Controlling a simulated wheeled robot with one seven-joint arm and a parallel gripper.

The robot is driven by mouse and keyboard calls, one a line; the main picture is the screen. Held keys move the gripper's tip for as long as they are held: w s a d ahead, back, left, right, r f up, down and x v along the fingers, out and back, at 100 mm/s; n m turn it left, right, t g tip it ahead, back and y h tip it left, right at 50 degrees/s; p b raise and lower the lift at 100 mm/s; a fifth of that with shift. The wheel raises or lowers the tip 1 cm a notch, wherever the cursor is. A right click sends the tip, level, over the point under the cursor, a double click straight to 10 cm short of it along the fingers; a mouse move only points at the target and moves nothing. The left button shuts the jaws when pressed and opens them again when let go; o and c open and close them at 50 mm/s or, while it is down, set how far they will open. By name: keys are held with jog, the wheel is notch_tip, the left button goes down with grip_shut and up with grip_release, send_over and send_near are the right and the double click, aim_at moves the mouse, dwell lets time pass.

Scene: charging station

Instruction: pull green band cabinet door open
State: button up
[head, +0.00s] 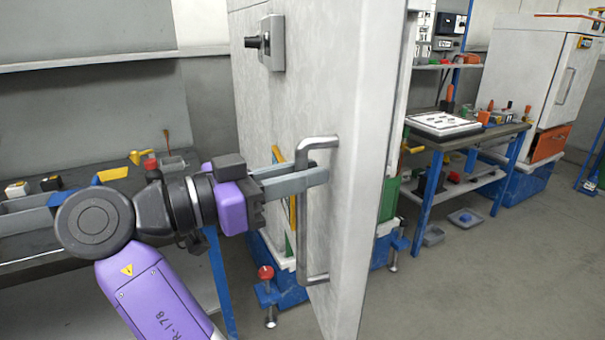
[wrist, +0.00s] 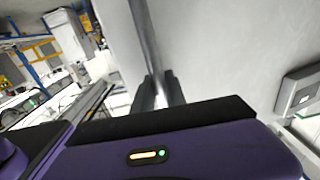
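The cabinet door (head: 345,120) is a tall pale grey panel. It stands at an angle, swung out from the cabinet, with its thick free edge towards me. A long metal bar handle (head: 318,279) is on its face and also shows in the wrist view (wrist: 143,35). My gripper (head: 322,176) is at the upper part of this handle, its grey fingers on both sides of the bar and closed on it. In the wrist view the fingers (wrist: 158,92) hold the bar between them. A green part (head: 389,200) shows behind the door edge. The cabinet's inside is mostly hidden by the door.
A dark workbench (head: 95,215) with small tools and boxes lies at the left, under my arm. A blue-legged table (head: 480,135) with a white tray stands at the back right, near another white cabinet (head: 540,70). The floor (head: 470,290) at the right is clear.

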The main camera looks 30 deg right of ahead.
jog(key=o, duration=0.4)
jog(key=shift+s, duration=0.15)
jog(key=shift+o, duration=0.2)
jog(key=a, duration=0.8)
jog(key=shift+b, duration=0.35)
